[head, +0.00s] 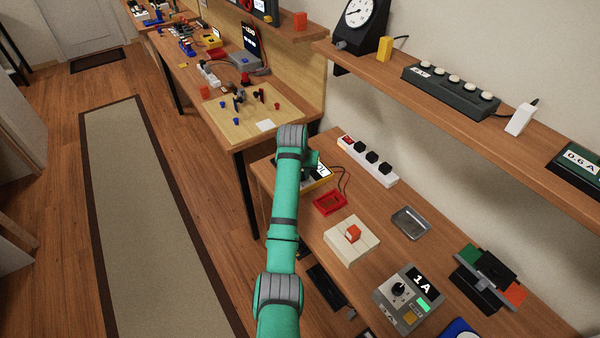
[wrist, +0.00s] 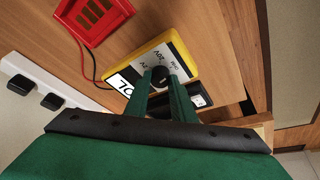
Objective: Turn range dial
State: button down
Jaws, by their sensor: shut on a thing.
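The yellow-edged meter (wrist: 149,47) lies on the bench in the wrist view. Its pale face carries dark range markings, and a display with large digits (wrist: 121,87) shows at its left. The round black range dial (wrist: 158,74) is in the middle of the face. My gripper (wrist: 161,80) has its two green fingers on either side of the dial and is shut on it. In the head view the meter (head: 321,180) is partly hidden behind my green arm, and the dial cannot be seen there.
Near the meter are a red holder (head: 330,203), a white power strip (head: 383,172) and a dark cable. A cream block with an orange switch (head: 353,233), a metal tray (head: 410,222) and a grey 1 A unit (head: 400,297) stand nearer. A shelf (head: 460,118) overhangs the bench.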

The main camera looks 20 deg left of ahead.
jog(key=n, duration=0.1)
jog(key=n+y, duration=0.1)
jog(key=n, duration=0.2)
jog(key=shift+w+d+n+g+y, duration=0.1)
jog(key=shift+d+n+g+y, duration=0.2)
jog(key=n, duration=0.2)
jog(key=n+g+y, duration=0.1)
jog(key=n, duration=0.1)
jog(key=shift+w+d+n+y, duration=0.1)
jog(key=shift+n+y, duration=0.2)
jog(key=n+g, duration=0.1)
jog(key=n, duration=0.1)
jog(key=n+g, duration=0.1)
jog(key=n, duration=0.2)
jog(key=shift+w+r+y, duration=0.1)
jog(key=shift+w+y, duration=0.05)
jog(key=shift+y, duration=0.25)
jog(key=shift+w+n+g, duration=0.15)
jog(key=shift+n+g, duration=0.75)
jog(key=shift+n, duration=1.5)
jog(key=c, duration=1.5)
grip_release()
jog(key=shift+v, duration=3.7)
